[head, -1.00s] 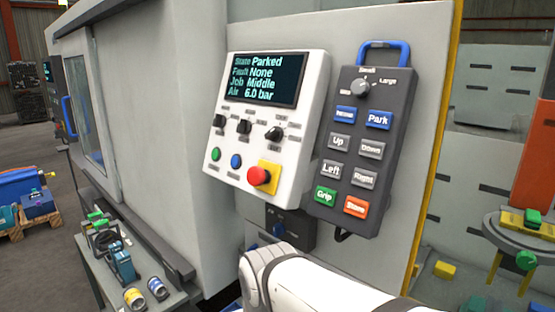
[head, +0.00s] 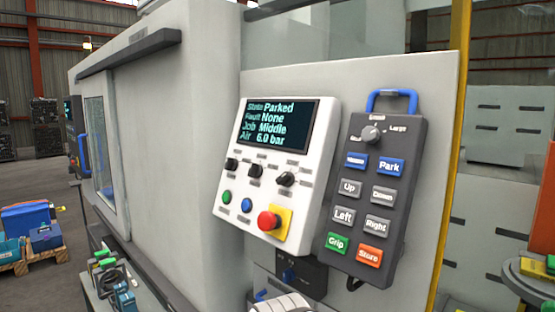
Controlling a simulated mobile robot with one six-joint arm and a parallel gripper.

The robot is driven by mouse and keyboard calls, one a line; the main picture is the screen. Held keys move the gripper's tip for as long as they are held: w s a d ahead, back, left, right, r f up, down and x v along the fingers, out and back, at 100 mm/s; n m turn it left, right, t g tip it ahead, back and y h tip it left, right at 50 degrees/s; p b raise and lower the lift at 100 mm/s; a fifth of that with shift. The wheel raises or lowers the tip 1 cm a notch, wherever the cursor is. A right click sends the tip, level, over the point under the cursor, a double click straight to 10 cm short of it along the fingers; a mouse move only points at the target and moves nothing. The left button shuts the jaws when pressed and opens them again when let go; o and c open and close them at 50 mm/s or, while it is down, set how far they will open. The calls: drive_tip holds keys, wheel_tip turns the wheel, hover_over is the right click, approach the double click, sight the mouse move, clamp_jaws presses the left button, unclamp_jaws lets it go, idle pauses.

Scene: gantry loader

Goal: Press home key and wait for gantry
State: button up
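The dark grey hand pendant (head: 366,196) hangs by its blue handle on the machine's front panel. Its blue home key (head: 355,161) sits at the upper left of the keys, beside the blue Park key (head: 389,167). Up, Down, Left, Right, green Grip and orange Store keys lie below. The white control panel's screen (head: 276,124) reads State Parked, Fault None, Job Middle, Air 6.0 bar. A white piece of my arm shows at the bottom edge. My gripper is out of view. No gantry can be made out.
A red emergency stop button (head: 268,221) on a yellow plate sits low on the white panel. A side bench (head: 104,284) with tools stands at lower left. Blue crates (head: 30,220) rest on a pallet farther left. A round table (head: 526,275) is at lower right.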

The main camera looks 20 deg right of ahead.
clamp_jaws()
idle(1.6)
